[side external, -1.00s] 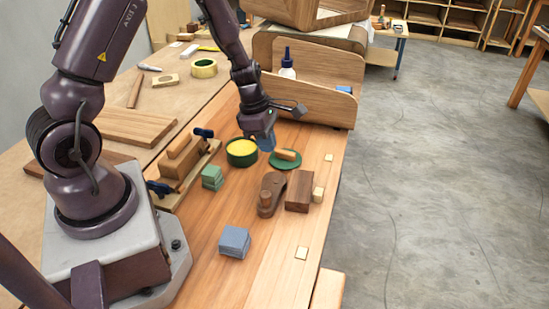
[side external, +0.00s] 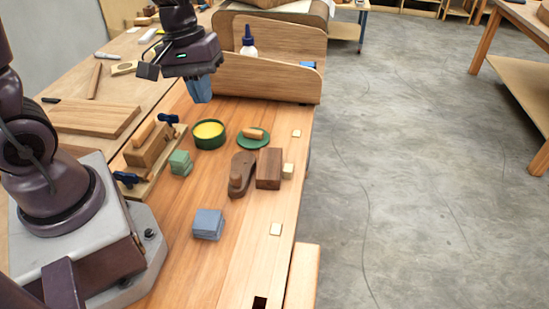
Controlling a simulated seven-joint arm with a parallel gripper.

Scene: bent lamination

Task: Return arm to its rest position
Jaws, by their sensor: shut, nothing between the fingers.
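My gripper (side external: 200,92) hangs above the wooden bench (side external: 238,235), in front of the wooden bin with the glue bottle. Its blue-grey fingers point down and are shut with nothing between them. It is apart from everything on the bench. The green round tin (side external: 208,134) with yellow contents stands nearer the camera than the gripper. The arm reaches up and out of the picture at the top, so part of it is not seen.
The wooden bin (side external: 262,78) holds a white glue bottle (side external: 248,44). The bench front is mostly clear.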

